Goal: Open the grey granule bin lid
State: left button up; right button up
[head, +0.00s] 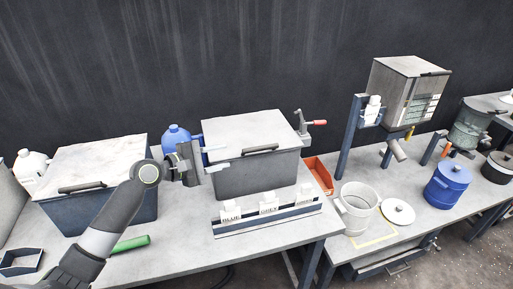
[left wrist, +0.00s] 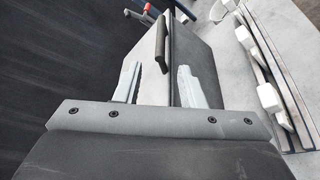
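The grey granule bin (head: 255,176) stands at the middle of the table. Its pale flat lid (head: 247,128) lies shut on top. A dark bar handle (head: 261,149) runs along the lid's front edge. My left gripper (head: 222,158) is at the bin's front left corner, fingers apart and empty, pointing right along the front edge. In the left wrist view, the handle (left wrist: 161,42) lies ahead, between the lines of the two open fingers (left wrist: 158,70) and apart from them. My right gripper is not in view.
A labelled rack (head: 268,214) stands close in front of the bin. A dark blue bin (head: 105,207) with a pale lid is at left, a green-handled tool (head: 131,244) before it. A clamp with a red handle (head: 319,122) and an orange tray (head: 319,174) are at right.

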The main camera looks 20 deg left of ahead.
aim_at(250, 150)
pick_arm(q)
jog(key=p+x, duration=0.1)
jog(key=x, duration=1.1)
jog(key=shift+w+d+f, duration=0.1)
jog(key=shift+w+d, duration=0.15)
jog(key=shift+w, duration=0.1)
jog(key=shift+c, duration=0.5)
grip_shut()
